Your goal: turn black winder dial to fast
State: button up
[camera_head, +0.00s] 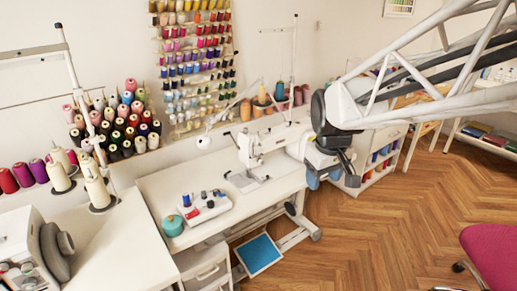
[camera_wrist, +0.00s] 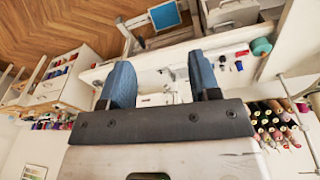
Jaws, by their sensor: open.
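The box also shows in the wrist view (camera_wrist: 228,66), to the right of my fingers. My gripper (camera_head: 323,178) is open, its two blue fingers apart with nothing seen between them. It hangs right of the sewing machine, well away from the box. The fingers also show in the wrist view (camera_wrist: 160,62).
The white sewing machine (camera_head: 262,148) stands between my gripper and the box. A teal spool (camera_head: 172,226) is beside the box. Thread cones and a tall thread stand (camera_head: 90,130) are at left. Wooden floor (camera_head: 365,235) lies open in front.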

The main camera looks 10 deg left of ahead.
jog(key=w+a+f+n, duration=0.3)
jog(key=w+a+f, duration=0.1)
jog(key=w+a, duration=0.45)
jog(key=n+g, duration=0.2)
jog(key=n, duration=0.6)
send_over(210, 202)
notch_tip(210, 202, down, 20)
jog(key=shift+w, duration=0.1)
jog(key=shift+f, duration=0.1)
jog(key=shift+f, duration=3.85)
jog(key=c, duration=0.9)
jog(key=shift+c, duration=0.2)
